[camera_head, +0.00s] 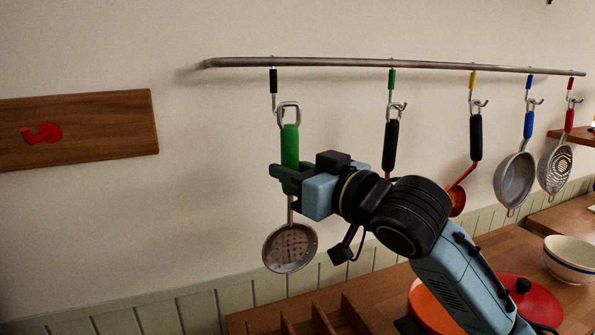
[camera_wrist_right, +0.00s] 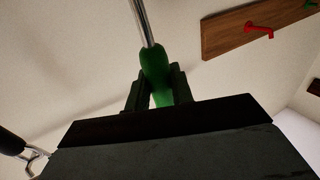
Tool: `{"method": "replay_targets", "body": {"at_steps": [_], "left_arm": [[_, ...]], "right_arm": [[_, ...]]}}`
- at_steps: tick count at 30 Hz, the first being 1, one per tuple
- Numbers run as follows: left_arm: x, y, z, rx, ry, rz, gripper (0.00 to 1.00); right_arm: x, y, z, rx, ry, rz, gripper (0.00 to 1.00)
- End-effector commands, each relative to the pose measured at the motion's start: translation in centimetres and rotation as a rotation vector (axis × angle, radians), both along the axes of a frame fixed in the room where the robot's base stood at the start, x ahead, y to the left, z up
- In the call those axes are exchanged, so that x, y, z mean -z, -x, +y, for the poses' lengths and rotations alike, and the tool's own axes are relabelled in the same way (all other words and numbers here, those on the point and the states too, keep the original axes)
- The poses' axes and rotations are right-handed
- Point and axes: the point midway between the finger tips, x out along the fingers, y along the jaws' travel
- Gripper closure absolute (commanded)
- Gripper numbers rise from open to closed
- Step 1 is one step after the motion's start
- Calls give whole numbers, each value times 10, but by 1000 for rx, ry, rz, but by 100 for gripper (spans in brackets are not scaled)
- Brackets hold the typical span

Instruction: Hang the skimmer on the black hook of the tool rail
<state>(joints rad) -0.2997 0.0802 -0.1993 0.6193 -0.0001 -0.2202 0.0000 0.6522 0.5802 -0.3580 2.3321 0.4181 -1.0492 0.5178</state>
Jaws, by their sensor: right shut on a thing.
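The skimmer has a green handle (camera_head: 290,146), a steel hanging loop (camera_head: 288,108) at its top and a round perforated bowl (camera_head: 290,248) below. It hangs nearly upright in my right gripper (camera_head: 284,180), which is shut on the handle's lower part. In the right wrist view, the fingers (camera_wrist_right: 158,92) flank the green handle (camera_wrist_right: 155,65). The black hook (camera_head: 273,80) hangs at the left part of the tool rail (camera_head: 330,63). The loop is just below and slightly right of it; I cannot tell whether they touch. My left gripper is out of view.
Right along the rail, a green hook (camera_head: 392,78), yellow hook (camera_head: 472,80), blue hook and red hook hold utensils. A wooden board with a red peg (camera_head: 45,133) is on the left wall. Below are a counter, a wooden divider box (camera_head: 290,318) and a bowl (camera_head: 573,262).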

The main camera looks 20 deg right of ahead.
Motion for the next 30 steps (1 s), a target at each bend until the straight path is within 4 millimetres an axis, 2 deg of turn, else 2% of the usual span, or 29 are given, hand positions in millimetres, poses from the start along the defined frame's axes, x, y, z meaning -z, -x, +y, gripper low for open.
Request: {"method": "replay_targets", "body": {"at_steps": [19, 30], "left_arm": [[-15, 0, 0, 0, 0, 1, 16], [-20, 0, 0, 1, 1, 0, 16]], "right_arm": [[0, -46, 2, 0, -1, 0, 100], [11, -58, 2, 0, 0, 0, 100]]}}
